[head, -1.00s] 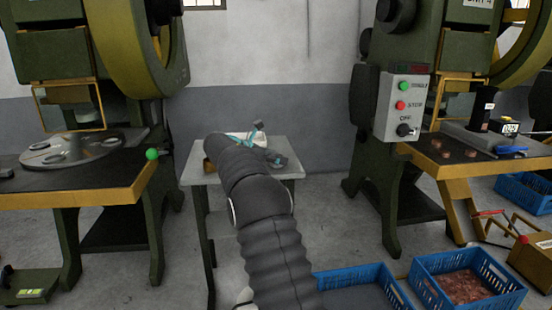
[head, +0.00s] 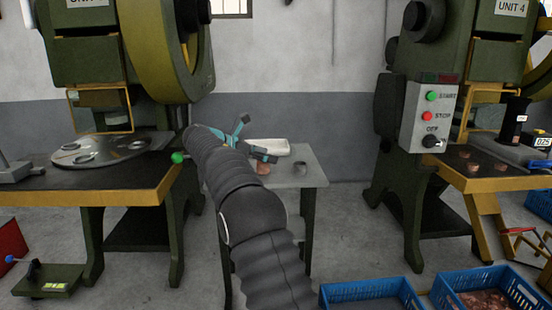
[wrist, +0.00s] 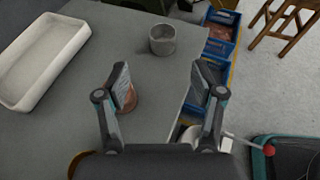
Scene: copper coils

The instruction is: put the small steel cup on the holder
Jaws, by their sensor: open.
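The small steel cup (wrist: 162,39) is a grey open-topped cylinder standing upright on the grey table, ahead of my gripper in the wrist view. In the head view the cup (head: 300,167) stands near the table's right side. My gripper (wrist: 162,78) is open and empty above the table, its fingers apart and clear of the cup. In the head view my gripper (head: 252,142) is left of the cup. A copper-coloured round piece (wrist: 127,98) is on the table, partly hidden behind the left finger. I cannot tell which thing is the holder.
A white tray (wrist: 40,62) lies on the table left of the gripper. Green presses stand on both sides; the left one has a round steel plate (head: 98,149). Blue crates (head: 372,291) are on the floor at front right. The table (head: 308,178) is clear around the cup.

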